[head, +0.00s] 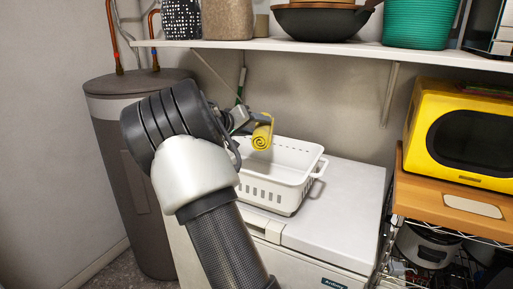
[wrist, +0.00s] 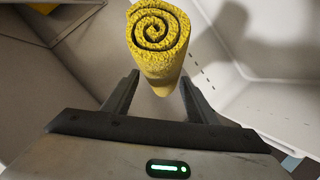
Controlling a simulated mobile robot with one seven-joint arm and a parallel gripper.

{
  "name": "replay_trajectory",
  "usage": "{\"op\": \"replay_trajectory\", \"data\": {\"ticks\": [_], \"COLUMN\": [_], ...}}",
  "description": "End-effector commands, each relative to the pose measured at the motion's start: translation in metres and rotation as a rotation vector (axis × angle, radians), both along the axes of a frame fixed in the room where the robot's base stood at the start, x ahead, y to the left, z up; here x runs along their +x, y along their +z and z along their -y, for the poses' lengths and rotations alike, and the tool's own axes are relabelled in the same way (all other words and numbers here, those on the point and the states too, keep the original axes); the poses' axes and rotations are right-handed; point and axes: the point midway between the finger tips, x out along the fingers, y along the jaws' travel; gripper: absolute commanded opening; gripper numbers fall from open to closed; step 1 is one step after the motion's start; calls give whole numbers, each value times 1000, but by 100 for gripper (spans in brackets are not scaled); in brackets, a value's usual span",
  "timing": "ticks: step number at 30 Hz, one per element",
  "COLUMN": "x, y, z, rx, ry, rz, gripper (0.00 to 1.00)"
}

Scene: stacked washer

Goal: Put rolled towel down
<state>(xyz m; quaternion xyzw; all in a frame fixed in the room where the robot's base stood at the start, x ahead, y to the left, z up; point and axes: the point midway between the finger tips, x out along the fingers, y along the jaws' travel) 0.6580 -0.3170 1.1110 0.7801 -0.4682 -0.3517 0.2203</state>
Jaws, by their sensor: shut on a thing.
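The rolled towel (head: 262,134) is yellow with a spiral end. My gripper (head: 250,121) is shut on it and holds it over the back left part of a white laundry basket (head: 291,192). In the wrist view the towel (wrist: 158,42) stands out between the two fingers of my gripper (wrist: 160,82), its spiral end towards the camera. The basket's pale inner wall (wrist: 262,100) shows behind and to the right of it. My arm hides the basket's left side in the head view. I cannot tell the towel's exact height above the basket floor.
The basket stands on a white appliance (head: 345,200). A white shelf (head: 330,47) with a black bowl (head: 322,22) and a teal basket (head: 419,24) hangs above. A grey tank (head: 130,170) stands left, a yellow microwave (head: 465,135) right. The appliance top right of the basket is clear.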

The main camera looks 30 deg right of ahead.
Motion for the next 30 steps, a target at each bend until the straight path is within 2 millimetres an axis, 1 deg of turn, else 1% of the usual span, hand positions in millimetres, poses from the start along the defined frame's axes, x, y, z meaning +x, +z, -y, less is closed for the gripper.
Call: {"op": "replay_trajectory", "data": {"ticks": [6,9,12,17,18,21,30], "x": [0,0,0,0,-1,-1,-1], "y": [-36,-47,-50,-50,-50,-50,-49], "z": [0,0,1,1,0,0,-1], "rx": [-2,-2,-1,-1,0,0,0], "ry": [0,0,0,0,0,0,0], "rz": [-5,-3,-1,-1,-1,-1,-1], "gripper": [28,28,28,28,57,73,73]}}
